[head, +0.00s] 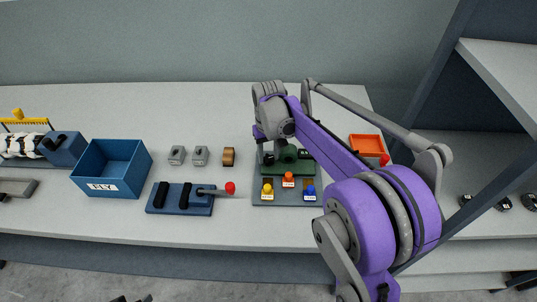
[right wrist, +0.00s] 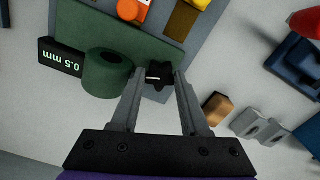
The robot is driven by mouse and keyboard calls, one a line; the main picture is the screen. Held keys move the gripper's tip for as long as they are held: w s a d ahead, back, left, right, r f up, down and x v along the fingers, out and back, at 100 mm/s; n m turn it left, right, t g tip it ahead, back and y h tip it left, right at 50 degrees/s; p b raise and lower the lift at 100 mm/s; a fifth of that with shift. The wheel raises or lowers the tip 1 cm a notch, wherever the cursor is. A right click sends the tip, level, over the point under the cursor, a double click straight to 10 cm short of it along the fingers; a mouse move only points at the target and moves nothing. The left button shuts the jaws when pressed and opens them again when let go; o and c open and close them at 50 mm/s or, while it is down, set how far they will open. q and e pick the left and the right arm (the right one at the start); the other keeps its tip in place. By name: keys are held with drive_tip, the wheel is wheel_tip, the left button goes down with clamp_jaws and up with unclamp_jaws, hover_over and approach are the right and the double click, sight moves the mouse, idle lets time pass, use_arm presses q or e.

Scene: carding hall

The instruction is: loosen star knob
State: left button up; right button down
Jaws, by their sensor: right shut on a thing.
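The black star knob (right wrist: 159,84) sits at the edge of the green block (right wrist: 140,30), beside a green cylinder (right wrist: 106,72). My right gripper (right wrist: 158,90) is shut on the knob, one finger on each side of it. In the head view the green block (head: 300,168) stands on a grey-blue base plate (head: 258,199), and my right gripper (head: 267,152) reaches down at its left end. The knob is small and partly hidden there. A black block marked 0.5 mm (right wrist: 60,58) lies by the cylinder. My left gripper is not in view.
Yellow (head: 267,190), orange (head: 288,180) and blue (head: 309,191) knobs stand in front of the green block. A blue stand with a red-tipped lever (head: 230,188), small grey and brown pieces, a labelled blue bin (head: 127,157) and an orange tray (head: 367,142) are nearby.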

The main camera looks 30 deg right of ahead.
sight(268, 158)
drive_tip(key=n, duration=1.3)
drive_tip(key=shift+n, duration=0.3)
idle(0.4)
drive_tip(key=shift+c, duration=2)
unclamp_jaws()
wheel_tip(268, 158, up, 11)
